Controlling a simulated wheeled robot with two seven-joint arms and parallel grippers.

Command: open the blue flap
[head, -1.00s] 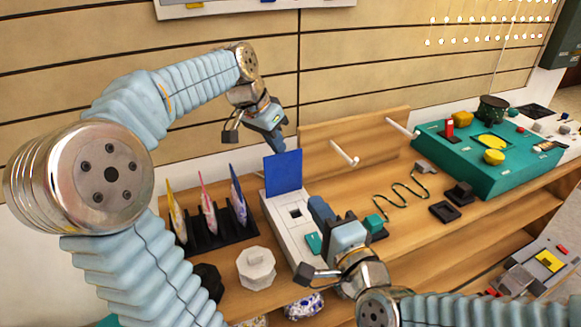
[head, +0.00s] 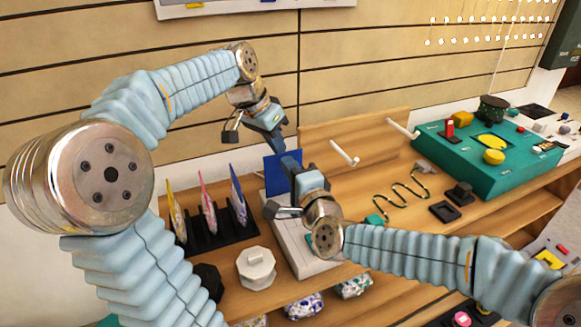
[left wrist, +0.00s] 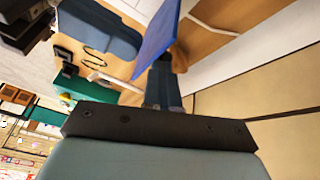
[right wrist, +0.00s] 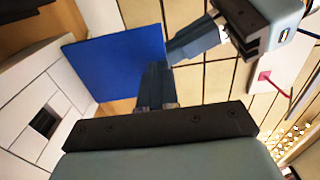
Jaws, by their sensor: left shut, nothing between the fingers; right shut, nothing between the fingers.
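The blue flap (head: 283,172) stands roughly upright at the back end of a pale box (head: 298,247). In the right wrist view the flap (right wrist: 115,60) shows its broad face, with a square dark opening (right wrist: 44,121) in the box beside it. My left gripper (head: 280,150) is shut and empty, just behind and above the flap's top edge. My right gripper (head: 289,162) is shut and empty in front of the flap, hiding part of it. In the right wrist view its fingertips (right wrist: 156,68) overlap the flap's edge; I cannot tell whether they touch.
A black rack (head: 218,228) with several upright packets stands left of the box. A white octagonal lidded object (head: 256,267) is in front. A curved wire (head: 402,190) and a teal console (head: 490,160) lie to the right. Pegs stick out behind.

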